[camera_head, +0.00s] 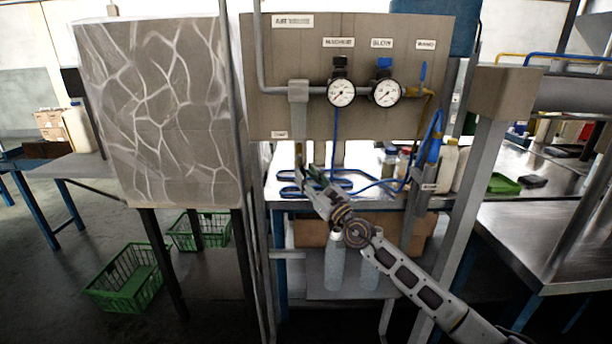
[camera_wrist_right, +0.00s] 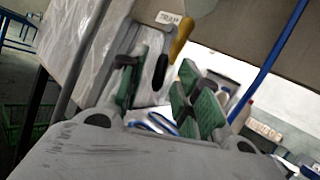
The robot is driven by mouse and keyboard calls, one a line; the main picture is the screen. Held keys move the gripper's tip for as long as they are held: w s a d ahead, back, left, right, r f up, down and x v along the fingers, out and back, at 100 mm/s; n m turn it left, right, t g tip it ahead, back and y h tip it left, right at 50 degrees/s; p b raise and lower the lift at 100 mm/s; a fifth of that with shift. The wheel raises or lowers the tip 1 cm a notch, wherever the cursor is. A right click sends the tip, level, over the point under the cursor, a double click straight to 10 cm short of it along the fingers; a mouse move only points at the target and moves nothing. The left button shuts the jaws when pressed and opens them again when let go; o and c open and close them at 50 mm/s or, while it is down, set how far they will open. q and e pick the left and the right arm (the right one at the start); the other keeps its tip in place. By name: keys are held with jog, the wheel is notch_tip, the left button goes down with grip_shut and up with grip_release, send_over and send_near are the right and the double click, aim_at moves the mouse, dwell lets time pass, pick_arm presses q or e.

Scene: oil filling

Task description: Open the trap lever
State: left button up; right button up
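A small pale label (camera_head: 279,134) sits low on the brown panel, and it also shows in the right wrist view (camera_wrist_right: 167,18). Beside it a short yellow lever (camera_wrist_right: 182,34) hangs down below a grey pipe fitting. In the head view the lever (camera_head: 299,150) is small, just above my right gripper (camera_head: 307,174). My right gripper (camera_wrist_right: 158,82) is open, with green pads on its fingers and nothing held between them. The lever is beyond the fingertips, nearer the right-hand finger in the wrist view. Contact cannot be told. My left gripper is not in view.
Two gauges (camera_head: 341,93) (camera_head: 387,92) and pipes are on the panel above. A grey upright post (camera_head: 252,180) stands left of my gripper. A blue hose (camera_head: 375,185) and bottles (camera_head: 447,163) are on the bench at right. Green crates (camera_head: 126,280) are on the floor.

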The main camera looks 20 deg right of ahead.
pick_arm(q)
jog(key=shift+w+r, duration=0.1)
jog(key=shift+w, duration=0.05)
pick_arm(e)
jog(key=shift+w+a+r, duration=0.15)
jog(key=shift+w, duration=0.25)
grip_shut()
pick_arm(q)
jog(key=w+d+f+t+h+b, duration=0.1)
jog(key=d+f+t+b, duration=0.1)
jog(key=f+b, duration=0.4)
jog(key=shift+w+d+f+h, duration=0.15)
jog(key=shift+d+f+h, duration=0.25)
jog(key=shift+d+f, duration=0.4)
pick_arm(e)
jog(key=shift+w+a+f+m+t+h, duration=0.1)
jog(key=shift+a+m+t+h, duration=0.2)
jog(key=shift+m+t, duration=0.25)
jog(key=shift+w+a+f+m+t+h, duration=0.1)
jog(key=shift+a+m+t+h, duration=0.15)
jog(key=shift+m, duration=0.55)
jog(key=shift+a+m+t+h, duration=0.2)
jog(key=shift+m+t+h, duration=0.15)
jog(key=shift+m+t, duration=0.25)
